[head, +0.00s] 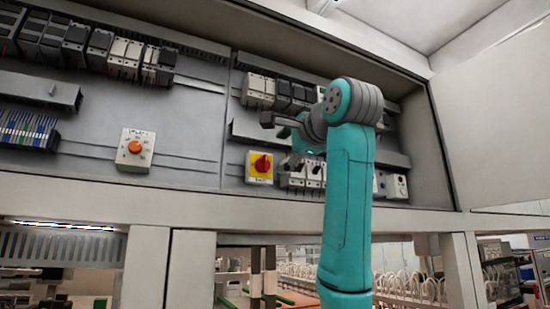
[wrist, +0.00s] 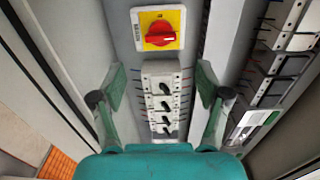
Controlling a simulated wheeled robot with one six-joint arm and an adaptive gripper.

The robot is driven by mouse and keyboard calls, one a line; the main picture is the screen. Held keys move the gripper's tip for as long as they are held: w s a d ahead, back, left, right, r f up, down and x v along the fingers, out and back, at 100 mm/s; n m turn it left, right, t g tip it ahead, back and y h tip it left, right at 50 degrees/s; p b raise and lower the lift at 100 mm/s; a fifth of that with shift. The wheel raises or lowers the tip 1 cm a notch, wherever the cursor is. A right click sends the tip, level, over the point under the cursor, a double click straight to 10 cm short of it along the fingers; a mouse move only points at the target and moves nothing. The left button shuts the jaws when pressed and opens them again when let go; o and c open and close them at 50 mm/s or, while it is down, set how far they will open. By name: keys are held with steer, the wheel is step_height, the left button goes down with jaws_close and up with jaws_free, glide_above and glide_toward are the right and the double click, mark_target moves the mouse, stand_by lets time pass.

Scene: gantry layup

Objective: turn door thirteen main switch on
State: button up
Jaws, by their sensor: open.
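A rotary switch with a red knob (head: 262,163) on a square yellow plate is mounted on the panel, left of my arm in the head view. In the wrist view the same red knob (wrist: 161,34) is at the top centre, its handle lying roughly sideways; its label is too small to read. My gripper (wrist: 162,88) is open and empty, its two teal fingers apart on either side of a white block of breakers (wrist: 163,98) with black levers, below the yellow plate. In the head view my gripper (head: 288,132) is in front of the panel, partly hidden by my wrist.
An orange dial (head: 135,147) on a white plate is farther left. Rows of modules (head: 125,58) line the upper rails. A grey duct (wrist: 228,40) stands right of the yellow plate.

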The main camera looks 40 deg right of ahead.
steer(key=shift+v, duration=1.2)
